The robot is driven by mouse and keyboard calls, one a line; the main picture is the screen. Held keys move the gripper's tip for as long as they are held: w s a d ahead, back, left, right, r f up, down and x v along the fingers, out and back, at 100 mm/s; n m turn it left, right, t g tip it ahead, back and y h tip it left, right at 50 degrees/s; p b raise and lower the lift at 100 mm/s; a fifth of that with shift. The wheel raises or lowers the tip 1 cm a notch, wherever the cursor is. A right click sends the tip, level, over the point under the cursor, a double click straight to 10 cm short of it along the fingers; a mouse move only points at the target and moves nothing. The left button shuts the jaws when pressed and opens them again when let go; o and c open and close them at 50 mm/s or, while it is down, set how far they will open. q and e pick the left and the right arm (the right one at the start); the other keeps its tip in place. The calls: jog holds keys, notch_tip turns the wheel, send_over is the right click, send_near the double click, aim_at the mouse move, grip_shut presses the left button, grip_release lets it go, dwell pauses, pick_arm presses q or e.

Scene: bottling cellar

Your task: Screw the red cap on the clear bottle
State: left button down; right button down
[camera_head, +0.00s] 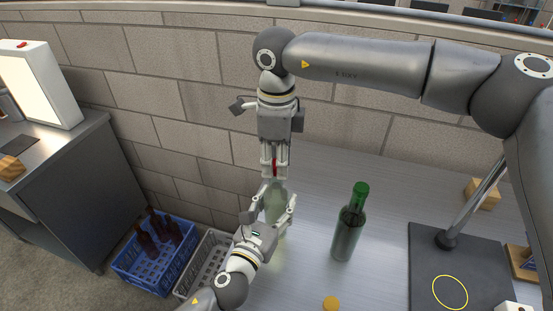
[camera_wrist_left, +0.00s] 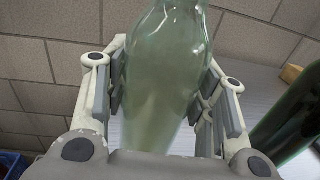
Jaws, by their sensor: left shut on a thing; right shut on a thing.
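The clear bottle (camera_head: 276,203) stands upright at the left part of the metal table. My left gripper (camera_head: 278,199) is shut around its body; in the left wrist view the clear bottle (camera_wrist_left: 167,75) fills the space between the fingers (camera_wrist_left: 165,95). My right gripper (camera_head: 274,172) comes down from above, pointing straight down over the bottle. It is shut on the red cap (camera_head: 275,168), which shows as a small red patch between its fingers. The bottle's mouth is hidden by the right fingertips, so I cannot tell whether cap and bottle touch.
A green bottle with a green cap (camera_head: 349,222) stands just right of the clear bottle. A yellow-orange disc (camera_head: 331,303) lies near the front. A dark mat (camera_head: 425,270) with a stand is at right. Blue (camera_head: 128,262) and grey (camera_head: 187,284) crates are on the left.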

jog(key=m, duration=0.6)
jog(key=shift+m, duration=0.4)
jog(key=m, duration=1.1)
jog(key=shift+m, duration=0.3)
jog(key=m, duration=0.6)
jog(key=c, duration=1.1)
grip_release()
jog(key=shift+o, duration=0.2)
notch_tip(320, 180, up, 12)
